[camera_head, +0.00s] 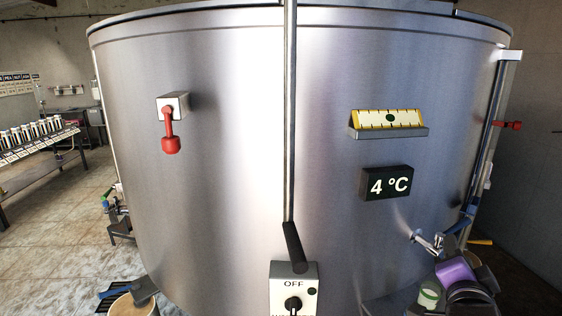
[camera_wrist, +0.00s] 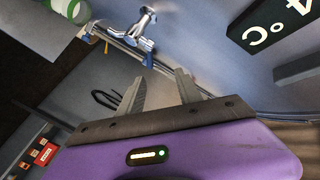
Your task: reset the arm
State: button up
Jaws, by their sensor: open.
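My gripper (camera_wrist: 160,82) shows in the wrist view with its two grey fingers apart and nothing between them. Its purple body fills the bottom of that view. In the head view the purple part of my arm is low at the right, in front of the steel tank (camera_head: 230,150), below the tank's tap (camera_head: 430,242). The fingertips cannot be made out there. In the wrist view the tap (camera_wrist: 145,25) is beyond the fingers, apart from them.
A 4 °C display (camera_head: 387,183), a yellow gauge on a ledge (camera_head: 388,123), a red-handled valve (camera_head: 171,130) and an OFF switch box (camera_head: 294,285) are on the tank. A black-ended rod (camera_head: 290,130) crosses its front. A rack of bottles (camera_head: 38,137) stands left. Floor there is partly clear.

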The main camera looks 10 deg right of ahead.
jog(key=s+a+f+n+t+y, duration=0.3)
jog(key=s+a+n, duration=0.3)
jog(key=a, duration=0.1)
jog(key=s+a+f+n+t+y, duration=0.2)
jog(key=s+a+f+n+y, duration=0.1)
jog(key=s+a+n, duration=0.3)
jog(key=s+a+f+n+g+y, duration=0.1)
jog(key=s+a+f, duration=0.1)
jog(key=s, duration=0.7)
jog(key=s+a+f+n+g+y, duration=0.1)
jog(key=s+f, duration=0.3)
jog(key=s, duration=0.5)
jog(key=s+a+f+n+g+y, duration=0.1)
jog(key=s+a+f+n+g, duration=0.1)
jog(key=s, duration=0.7)
jog(key=shift+s+a+f, duration=0.2)
jog(key=shift+a+f, duration=0.65)
jog(key=shift+f, duration=0.1)
